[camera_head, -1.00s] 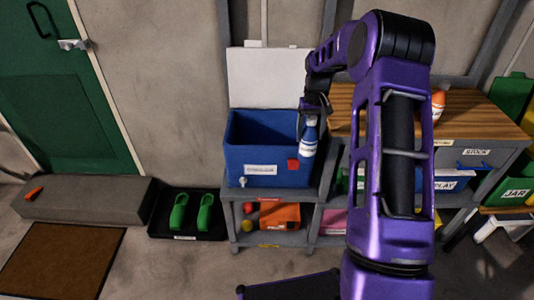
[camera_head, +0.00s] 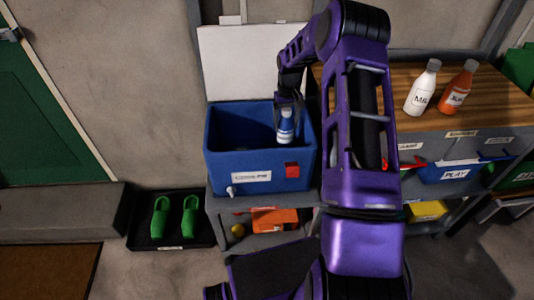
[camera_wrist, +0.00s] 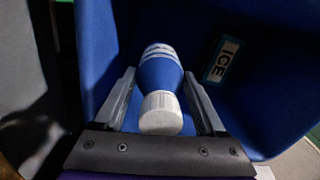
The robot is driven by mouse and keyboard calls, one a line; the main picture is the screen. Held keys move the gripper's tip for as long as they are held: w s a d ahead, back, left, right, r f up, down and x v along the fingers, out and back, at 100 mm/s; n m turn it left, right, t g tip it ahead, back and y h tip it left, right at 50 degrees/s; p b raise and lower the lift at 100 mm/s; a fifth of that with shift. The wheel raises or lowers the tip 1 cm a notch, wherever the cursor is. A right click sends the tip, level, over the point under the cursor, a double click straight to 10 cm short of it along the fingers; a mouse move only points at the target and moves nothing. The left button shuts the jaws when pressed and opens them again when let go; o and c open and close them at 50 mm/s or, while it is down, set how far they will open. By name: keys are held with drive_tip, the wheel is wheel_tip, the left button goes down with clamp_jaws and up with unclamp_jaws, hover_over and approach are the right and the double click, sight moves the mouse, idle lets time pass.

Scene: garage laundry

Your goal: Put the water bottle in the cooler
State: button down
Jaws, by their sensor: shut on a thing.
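A blue water bottle with white bands and a white cap (camera_wrist: 160,75) is between my gripper's fingers (camera_wrist: 160,105), cap end toward the wrist camera. My gripper is shut on it. In the head view the bottle (camera_head: 286,128) hangs upright over the open cooler, near its right side; its lower part shows against the cooler's inside. The cooler (camera_head: 230,165) is a blue box with its white lid (camera_head: 240,65) raised behind it. In the wrist view the blue cooler walls surround the bottle, and an ICE label (camera_wrist: 222,62) shows inside. I cannot tell whether the bottle touches the bottom.
The cooler stands on a grey shelf unit (camera_head: 222,205). A wooden counter (camera_head: 400,78) to the right holds a white bottle (camera_head: 422,90) and an orange bottle (camera_head: 458,88). Green shoes (camera_head: 175,218) sit on a black floor tray at the left. The cooler's left half looks empty.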

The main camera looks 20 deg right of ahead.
sight(287, 109)
wheel_tip(287, 109, down, 8)
drive_tip(key=shift+f, duration=0.25)
drive_tip(key=shift+b, duration=0.3)
drive_tip(key=shift+f+b, duration=0.3)
drive_tip(key=shift+f, duration=0.05)
unclamp_jaws()
drive_tip(key=shift+r+p, duration=0.5)
drive_tip(key=shift+r, duration=0.1)
wheel_tip(287, 109, up, 11)
drive_tip(key=shift+s+d+r+p, duration=0.1)
drive_tip(key=shift+r+p, duration=0.1)
drive_tip(key=shift+p, duration=0.15)
